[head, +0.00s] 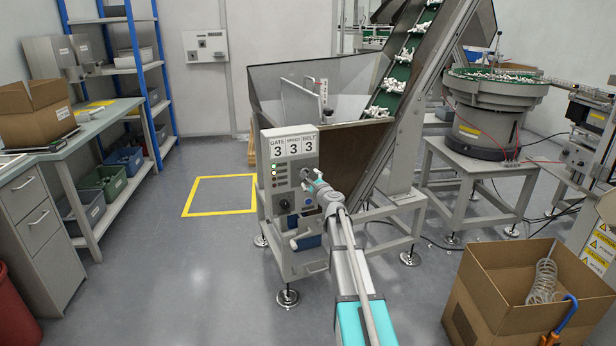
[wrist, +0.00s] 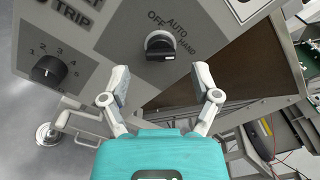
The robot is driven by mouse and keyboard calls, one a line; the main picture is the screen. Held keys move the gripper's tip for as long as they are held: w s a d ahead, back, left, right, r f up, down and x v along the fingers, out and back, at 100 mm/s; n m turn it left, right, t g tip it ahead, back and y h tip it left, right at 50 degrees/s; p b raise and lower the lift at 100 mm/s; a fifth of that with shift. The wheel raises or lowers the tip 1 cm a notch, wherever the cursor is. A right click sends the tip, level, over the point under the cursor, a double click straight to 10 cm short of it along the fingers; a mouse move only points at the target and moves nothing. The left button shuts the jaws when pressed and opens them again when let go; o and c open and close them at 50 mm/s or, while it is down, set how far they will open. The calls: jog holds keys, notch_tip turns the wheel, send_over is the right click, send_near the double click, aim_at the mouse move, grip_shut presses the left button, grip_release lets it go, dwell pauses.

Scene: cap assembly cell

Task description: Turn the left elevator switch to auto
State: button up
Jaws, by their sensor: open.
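The elevator's grey control panel (head: 283,188) stands at the lower front of the elevator in the head view. In the wrist view, a black rotary switch (wrist: 160,46) sits on this panel, with OFF, AUTO and HAND printed around its upper and right side. I cannot tell for sure which mark its handle points to. My gripper (wrist: 161,82) is open, with its two fingers spread below and to either side of the switch, empty and apart from it. In the head view my gripper (head: 313,180) is in front of the panel's right side and hides the switch.
A smaller black dial (wrist: 47,70) with numbers sits left of the switch. The hopper (head: 320,90) and inclined conveyor (head: 405,75) rise above the panel. A cardboard box (head: 520,300) stands at the right front, a workbench (head: 75,135) at the left. Floor left of the panel is clear.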

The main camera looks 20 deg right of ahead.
jog(key=shift+w+d, duration=0.1)
jog(key=shift+w, duration=1.55)
